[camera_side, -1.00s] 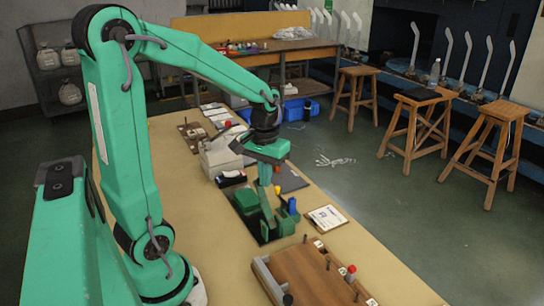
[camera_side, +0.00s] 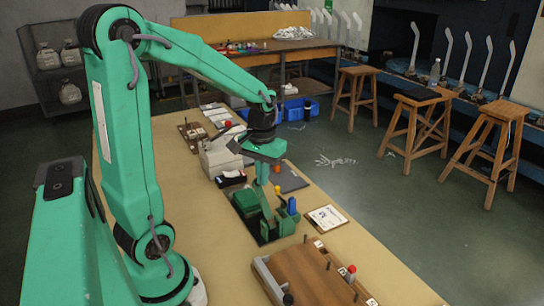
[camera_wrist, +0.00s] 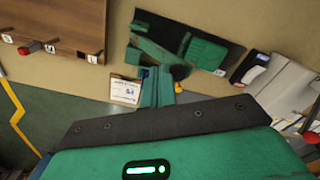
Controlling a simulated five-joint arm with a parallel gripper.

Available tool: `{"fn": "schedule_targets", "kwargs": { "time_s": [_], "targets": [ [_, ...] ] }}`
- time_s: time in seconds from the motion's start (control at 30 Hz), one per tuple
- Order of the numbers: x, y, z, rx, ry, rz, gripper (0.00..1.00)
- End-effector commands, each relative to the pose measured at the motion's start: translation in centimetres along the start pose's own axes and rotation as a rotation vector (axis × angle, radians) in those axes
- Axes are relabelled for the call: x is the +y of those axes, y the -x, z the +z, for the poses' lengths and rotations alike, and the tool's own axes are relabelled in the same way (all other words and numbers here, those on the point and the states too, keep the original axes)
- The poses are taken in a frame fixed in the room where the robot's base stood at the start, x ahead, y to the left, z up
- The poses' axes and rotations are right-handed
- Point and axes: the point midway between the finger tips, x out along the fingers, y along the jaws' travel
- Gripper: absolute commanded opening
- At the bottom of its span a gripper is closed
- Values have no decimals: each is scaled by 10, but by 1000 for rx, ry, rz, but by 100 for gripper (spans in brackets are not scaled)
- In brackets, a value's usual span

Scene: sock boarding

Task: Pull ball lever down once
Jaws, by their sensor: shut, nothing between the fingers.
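My gripper (camera_side: 262,178) points down over the green machine (camera_side: 246,203) on the long table, with its fingers together and empty. It also shows in the wrist view (camera_wrist: 158,84). A small yellow ball (camera_side: 277,189) is just right of the fingers, and an upright blue grip (camera_side: 292,205) stands on the machine's right side. In the side view the fingers overlap the machine's slanted green arm, so I cannot tell whether they touch it. An orange ball (camera_side: 277,168) shows just behind the fingers. I cannot tell which ball belongs to the lever.
A wooden board (camera_side: 308,275) with pegs, a red knob (camera_side: 351,269) and a black knob (camera_side: 288,299) lies in front. A white card (camera_side: 327,217) lies right of the machine. A pale grey box unit (camera_side: 220,155) stands behind it. Stools (camera_side: 412,125) stand off the table.

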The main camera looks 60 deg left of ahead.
Motion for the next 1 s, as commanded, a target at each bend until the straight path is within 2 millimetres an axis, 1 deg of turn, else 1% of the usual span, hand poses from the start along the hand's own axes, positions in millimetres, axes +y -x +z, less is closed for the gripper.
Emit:
{"fn": "schedule_targets", "kwargs": {
  "time_s": [1.0],
  "targets": [
    [-15, -10, -9, 0, 0, 0, 0]
  ]
}}
